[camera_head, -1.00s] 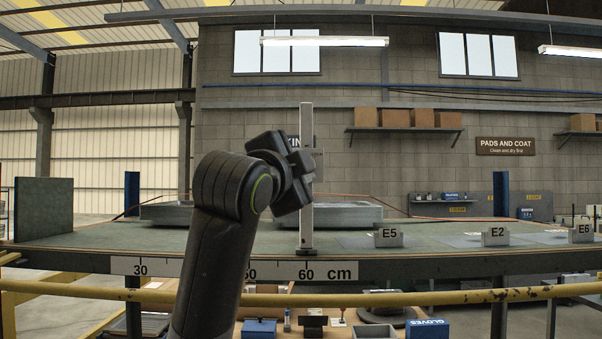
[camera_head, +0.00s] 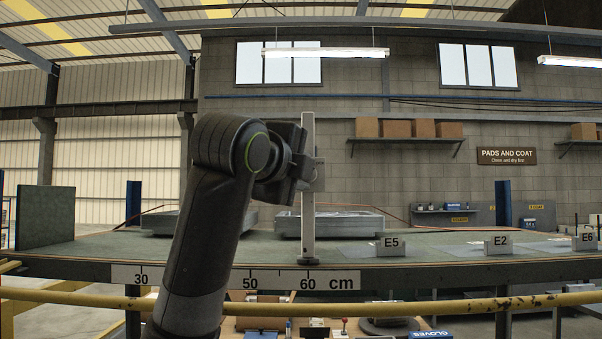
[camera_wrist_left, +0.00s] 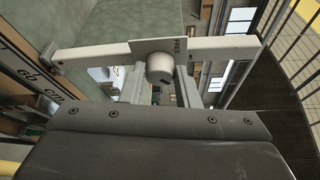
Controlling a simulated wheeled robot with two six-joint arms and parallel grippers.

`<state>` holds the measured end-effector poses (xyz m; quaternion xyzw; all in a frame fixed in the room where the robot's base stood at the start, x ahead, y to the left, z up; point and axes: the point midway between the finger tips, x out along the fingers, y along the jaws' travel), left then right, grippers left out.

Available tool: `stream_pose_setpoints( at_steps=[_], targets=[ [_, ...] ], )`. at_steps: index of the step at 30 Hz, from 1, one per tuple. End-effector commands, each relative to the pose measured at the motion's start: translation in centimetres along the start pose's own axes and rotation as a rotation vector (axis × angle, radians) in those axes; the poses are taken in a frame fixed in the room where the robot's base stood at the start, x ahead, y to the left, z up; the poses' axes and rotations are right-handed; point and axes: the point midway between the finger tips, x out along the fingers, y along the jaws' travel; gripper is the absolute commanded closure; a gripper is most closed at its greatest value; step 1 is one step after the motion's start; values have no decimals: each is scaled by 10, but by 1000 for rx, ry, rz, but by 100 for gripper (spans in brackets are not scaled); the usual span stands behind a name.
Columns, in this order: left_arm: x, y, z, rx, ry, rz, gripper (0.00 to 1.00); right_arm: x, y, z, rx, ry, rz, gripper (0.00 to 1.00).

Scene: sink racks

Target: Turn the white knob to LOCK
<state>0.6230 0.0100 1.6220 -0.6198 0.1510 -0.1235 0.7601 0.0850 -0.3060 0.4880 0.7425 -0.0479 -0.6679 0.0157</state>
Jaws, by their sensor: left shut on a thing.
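The white knob (camera_wrist_left: 160,66) is a round pale cap in the left wrist view, in front of a small plate marked FREE (camera_wrist_left: 179,47). The plate sits on a pale upright post (camera_head: 307,225), which runs across the left wrist view. My left gripper (camera_wrist_left: 161,84) is shut on the knob, one finger on each side. In the head view my left gripper (camera_head: 308,174) is against the post at mid height, and its arm hides the knob there. A LOCK mark is not readable. My right gripper is not in view.
The post stands on a green bench (camera_head: 270,255) with a cm scale (camera_head: 235,278) on its front edge. Metal trays (camera_head: 330,224) lie behind it. Tags E5 (camera_head: 390,246) and E2 (camera_head: 497,244) stand to the right. A yellow rail (camera_head: 420,307) crosses in front.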

Motion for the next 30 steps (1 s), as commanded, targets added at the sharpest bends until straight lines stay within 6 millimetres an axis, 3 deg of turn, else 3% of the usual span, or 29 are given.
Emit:
stream_pose_setpoints(
  at_steps=[13,14,18,30],
  targets=[
    [1,2,-1,9,2,10,94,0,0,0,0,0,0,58],
    [1,2,-1,9,2,10,68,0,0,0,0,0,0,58],
    [1,2,0,8,2,8,50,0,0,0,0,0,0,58],
    [-8,2,0,8,0,2,50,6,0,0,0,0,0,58]
  ],
)
